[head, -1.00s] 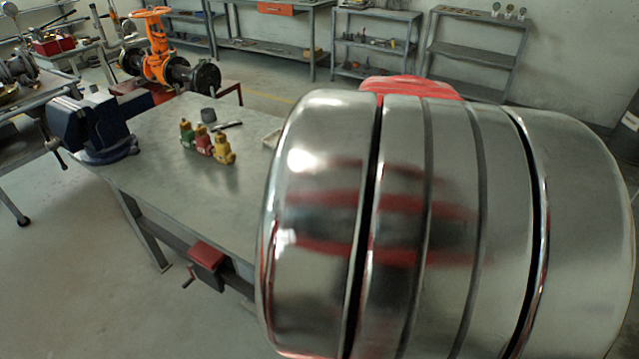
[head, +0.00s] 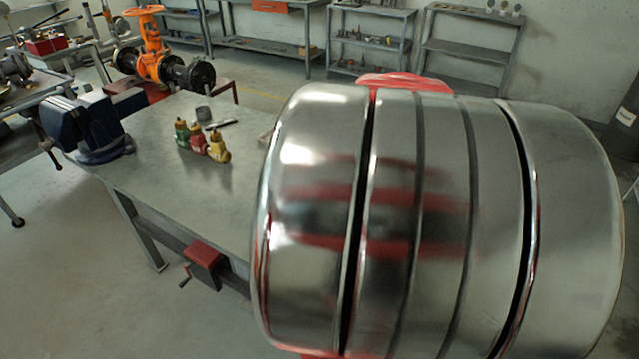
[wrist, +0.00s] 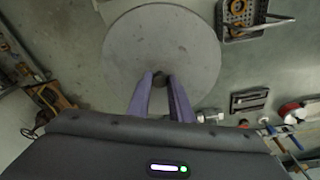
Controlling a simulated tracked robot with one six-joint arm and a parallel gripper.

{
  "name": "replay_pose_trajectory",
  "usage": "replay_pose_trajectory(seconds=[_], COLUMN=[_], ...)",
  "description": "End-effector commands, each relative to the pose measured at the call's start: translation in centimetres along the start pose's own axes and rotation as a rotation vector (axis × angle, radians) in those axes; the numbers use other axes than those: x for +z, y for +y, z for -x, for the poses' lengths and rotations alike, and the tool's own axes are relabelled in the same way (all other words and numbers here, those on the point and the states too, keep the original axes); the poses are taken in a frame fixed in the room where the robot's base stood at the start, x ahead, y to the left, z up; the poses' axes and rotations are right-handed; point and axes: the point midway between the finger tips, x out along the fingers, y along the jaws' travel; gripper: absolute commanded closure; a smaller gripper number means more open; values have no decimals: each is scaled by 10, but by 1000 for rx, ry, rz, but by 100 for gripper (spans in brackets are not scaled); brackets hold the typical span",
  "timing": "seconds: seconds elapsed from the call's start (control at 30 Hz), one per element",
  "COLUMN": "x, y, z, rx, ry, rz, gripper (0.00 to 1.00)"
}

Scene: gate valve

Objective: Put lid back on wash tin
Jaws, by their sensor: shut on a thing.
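The lid (wrist: 200,60) is a flat grey disc, seen from above in the wrist view. My gripper (wrist: 160,78) has its two purple fingers closed on the small dark knob at the lid's middle. The lid hides what is under it, and I cannot tell how high it is held. The gripper and lid do not show in the head view, where shiny metal parts of mine fill the right side.
The bench (head: 160,170) carries a blue vise (head: 95,125) and small green, red and yellow valves (head: 203,143). An orange gate valve (head: 152,45) stands behind. In the wrist view, a tray of orange-ringed parts (wrist: 245,18) lies beside the lid, with a red round thing (wrist: 293,112) farther right.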

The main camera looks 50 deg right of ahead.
Motion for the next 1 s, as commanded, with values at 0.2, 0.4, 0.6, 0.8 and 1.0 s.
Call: replay_pose_trajectory(seconds=[0.2,0.4,0.6,0.8,1.0], x=[0,0,0,0,0], y=[0,0,0,0,0], z=[0,0,0,0,0], rx=[0,0,0,0,0], ry=[0,0,0,0,0], rz=[0,0,0,0,0], gripper=[74,60,57,43,40])
